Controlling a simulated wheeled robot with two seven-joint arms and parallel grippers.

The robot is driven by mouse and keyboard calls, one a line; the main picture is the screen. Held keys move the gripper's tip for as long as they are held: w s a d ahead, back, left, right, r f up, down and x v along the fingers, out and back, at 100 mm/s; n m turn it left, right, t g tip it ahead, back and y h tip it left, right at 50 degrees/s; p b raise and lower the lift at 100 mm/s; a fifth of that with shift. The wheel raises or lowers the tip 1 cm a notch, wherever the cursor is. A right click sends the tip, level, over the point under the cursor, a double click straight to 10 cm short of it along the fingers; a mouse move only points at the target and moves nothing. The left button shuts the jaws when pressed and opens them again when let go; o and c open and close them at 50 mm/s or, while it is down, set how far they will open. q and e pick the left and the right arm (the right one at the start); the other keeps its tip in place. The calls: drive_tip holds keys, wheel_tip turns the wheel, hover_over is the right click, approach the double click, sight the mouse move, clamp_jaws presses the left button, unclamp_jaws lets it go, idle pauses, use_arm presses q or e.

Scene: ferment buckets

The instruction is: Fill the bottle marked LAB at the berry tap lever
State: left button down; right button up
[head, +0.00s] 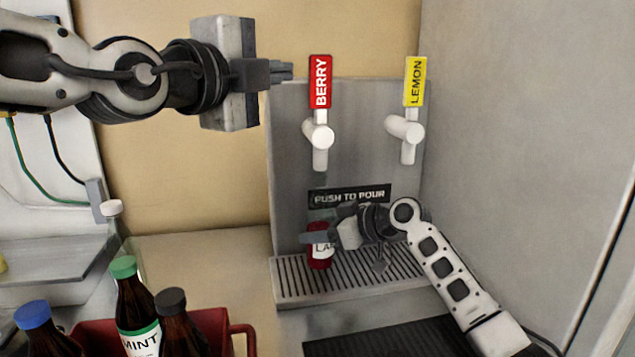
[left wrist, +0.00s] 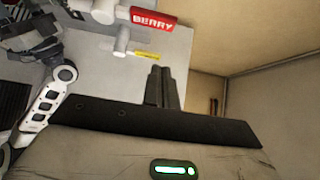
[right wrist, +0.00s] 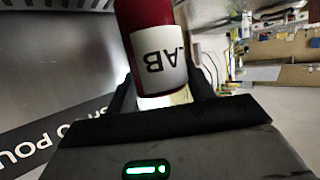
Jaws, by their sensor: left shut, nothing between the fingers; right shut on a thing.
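The LAB bottle (head: 320,257) stands on the drip tray under the berry tap, its contents red. My right gripper (head: 322,237) is shut on it; the right wrist view shows the bottle (right wrist: 150,20) between the fingers with its white label. The berry tap lever (head: 320,82) is red and looks upright above its white spout (head: 320,140). My left gripper (head: 283,72) is shut and empty, just left of the berry lever and apart from it. The left wrist view shows its closed fingers (left wrist: 161,88) and the berry lever (left wrist: 153,20).
A yellow lemon lever (head: 415,82) is to the right on the same metal panel. The slatted drip tray (head: 345,293) lies below. A red crate (head: 215,325) with several bottles, one marked MINT (head: 138,310), is at the front left. A dark mat (head: 400,335) lies in front.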

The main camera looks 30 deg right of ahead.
sight(320, 69)
use_arm(q)
drive_tip(key=shift+s+a+f, duration=0.1)
drive_tip(key=shift+s+f, duration=0.1)
drive_tip(key=shift+s, duration=0.1)
drive_tip(key=shift+w+a+x, duration=0.25)
drive_tip(key=shift+w+x, duration=0.15)
drive_tip(key=shift+x, duration=1.75)
drive_tip(key=shift+w+a+x, duration=0.25)
drive_tip(key=shift+w+x, duration=0.15)
drive_tip(key=shift+x, duration=1.75)
drive_tip(key=shift+w+a+x, duration=0.2)
drive_tip(key=shift+w+x, duration=0.2)
drive_tip(key=shift+x, duration=1.75)
drive_tip(key=shift+w, duration=0.1)
drive_tip(key=shift+w+d+r, duration=0.1)
drive_tip(key=shift+w+r, duration=0.15)
drive_tip(key=shift+w, duration=0.15)
